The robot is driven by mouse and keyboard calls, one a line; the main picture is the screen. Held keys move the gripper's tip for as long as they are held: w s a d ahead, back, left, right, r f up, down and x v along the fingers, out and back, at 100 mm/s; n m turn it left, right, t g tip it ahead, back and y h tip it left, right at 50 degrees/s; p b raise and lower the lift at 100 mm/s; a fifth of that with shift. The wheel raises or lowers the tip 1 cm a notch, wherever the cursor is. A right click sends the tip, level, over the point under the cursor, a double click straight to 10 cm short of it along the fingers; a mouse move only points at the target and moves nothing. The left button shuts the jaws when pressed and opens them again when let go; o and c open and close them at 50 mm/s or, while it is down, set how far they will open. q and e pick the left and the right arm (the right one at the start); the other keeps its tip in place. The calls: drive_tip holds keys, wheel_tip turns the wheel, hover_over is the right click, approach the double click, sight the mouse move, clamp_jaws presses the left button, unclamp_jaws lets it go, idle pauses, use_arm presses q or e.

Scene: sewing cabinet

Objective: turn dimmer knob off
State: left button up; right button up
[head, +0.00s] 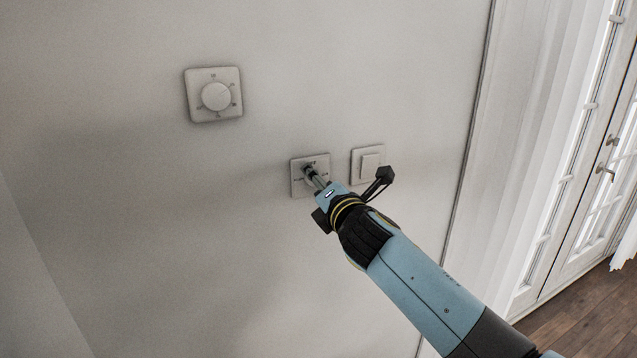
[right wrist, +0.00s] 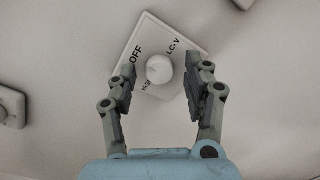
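The dimmer is a square white wall plate (head: 297,187) with a small round knob, mostly hidden behind my right gripper (head: 310,173) in the head view. In the right wrist view the plate (right wrist: 147,29) looks rotated and reads OFF, a partly covered word that looks like LOW, and a smaller word at lower left. Its pale round knob (right wrist: 159,69) shows no clear pointer mark. My right gripper (right wrist: 161,80) is open, with one finger on each side of the knob and visible gaps to it. My left gripper is in neither view.
A larger dial plate (head: 214,95) is on the wall at upper left. A rocker switch (head: 369,166) sits just right of the dimmer, close to my right wrist. Curtains and a glazed door (head: 590,170) are at right. The wall below the plates is bare.

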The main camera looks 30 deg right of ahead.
drive_tip(key=s+a, duration=0.1)
drive_tip(key=s, duration=1.1)
drive_tip(key=shift+a+r, duration=0.2)
drive_tip(key=shift+a, duration=0.15)
